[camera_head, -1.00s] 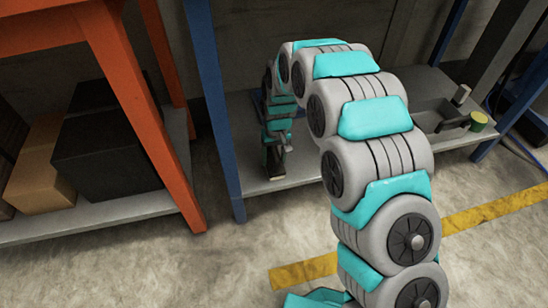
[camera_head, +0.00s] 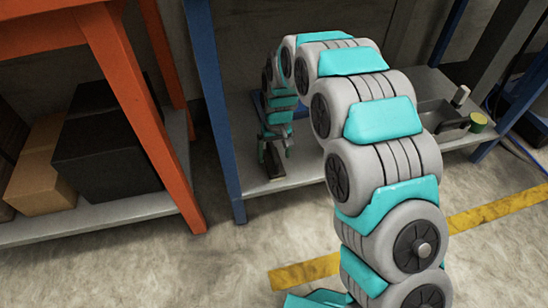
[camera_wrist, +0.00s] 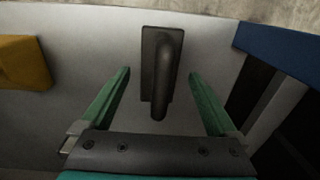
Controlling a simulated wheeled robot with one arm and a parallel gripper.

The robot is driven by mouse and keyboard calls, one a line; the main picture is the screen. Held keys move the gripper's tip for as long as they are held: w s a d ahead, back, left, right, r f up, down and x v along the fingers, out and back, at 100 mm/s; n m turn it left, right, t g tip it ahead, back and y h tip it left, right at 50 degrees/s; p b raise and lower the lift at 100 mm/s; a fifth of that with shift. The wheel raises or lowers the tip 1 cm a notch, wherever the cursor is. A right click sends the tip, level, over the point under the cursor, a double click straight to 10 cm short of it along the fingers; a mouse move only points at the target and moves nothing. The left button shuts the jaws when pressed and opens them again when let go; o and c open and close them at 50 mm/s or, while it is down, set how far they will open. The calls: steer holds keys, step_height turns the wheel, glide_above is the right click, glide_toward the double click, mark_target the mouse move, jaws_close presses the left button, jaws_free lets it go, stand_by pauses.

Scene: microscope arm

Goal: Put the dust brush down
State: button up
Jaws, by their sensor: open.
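The dust brush (camera_wrist: 160,65) is a dark bar-shaped head with a rounded handle. It lies on the grey shelf (camera_wrist: 90,75), between and a little beyond the fingers of my gripper (camera_wrist: 160,80) in the wrist view. Both green fingers are spread wide, and neither touches the brush. In the head view my gripper (camera_head: 274,150) is low over the shelf beside the blue post, and the brush (camera_head: 276,171) shows as a small dark shape beneath it. The underside of the brush is hidden.
A blue post (camera_head: 218,110) stands left of my gripper, and an orange table frame (camera_head: 140,110) stands further left. Dark and brown boxes fill its lower shelf. A yellow object (camera_wrist: 24,62) lies left of the brush.

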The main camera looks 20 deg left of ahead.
steer(key=r, duration=0.9)
steer(key=shift+w+d+p, duration=0.1)
steer(key=shift+d+p, duration=0.1)
steer(key=shift+p, duration=0.15)
steer(key=shift+r, duration=0.1)
steer(key=s+d+r+m, duration=0.1)
steer(key=s+d+r, duration=0.35)
steer(key=d, duration=0.25)
steer(key=s+d+r+m, duration=0.1)
steer(key=s+d+r, duration=0.2)
steer(key=s+d, duration=0.35)
steer(key=s+d+r+m, duration=0.1)
steer(key=s+d+r, duration=0.25)
steer(key=d, duration=0.45)
steer(key=s+d+m, duration=0.1)
steer(key=s+d, duration=0.4)
steer(key=s, duration=0.5)
steer(key=s+d+m+g, duration=0.1)
steer(key=s+d, duration=0.4)
steer(key=s, duration=0.5)
steer(key=shift+d+r+m+g+h, duration=0.3)
steer(key=shift+r+m, duration=0.05)
steer(key=shift+m, duration=0.35)
